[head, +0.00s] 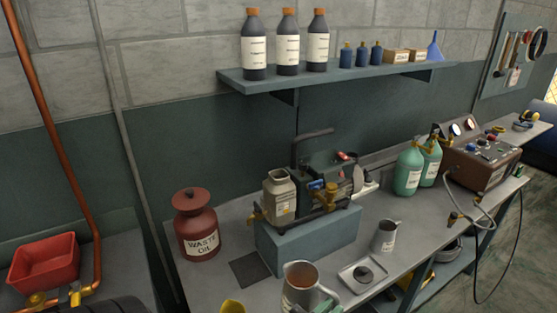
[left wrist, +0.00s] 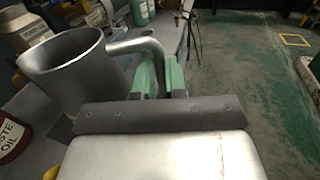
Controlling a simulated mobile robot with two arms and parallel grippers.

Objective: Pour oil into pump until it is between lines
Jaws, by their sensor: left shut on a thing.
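A metal jug (head: 299,288) is at the bottom of the head view, upright, with a brownish inside. My left gripper (head: 325,305) is shut on its handle. In the left wrist view the green fingertips (left wrist: 160,78) close on the handle of the jug (left wrist: 65,65). The pump (head: 325,183) stands on a blue-grey block (head: 308,240) behind the jug, with a pale metal canister (head: 280,195) at its left front. The jug is in front of the pump and apart from it. Level lines are too small to make out. My right gripper is not in view.
A red waste oil can (head: 196,225) stands left of the pump. A smaller metal jug (head: 386,237) and a square tray (head: 347,280) are at the right. Green cylinders (head: 409,168) and a gauge machine (head: 480,160) stand farther right. Bottles line the shelf (head: 340,79).

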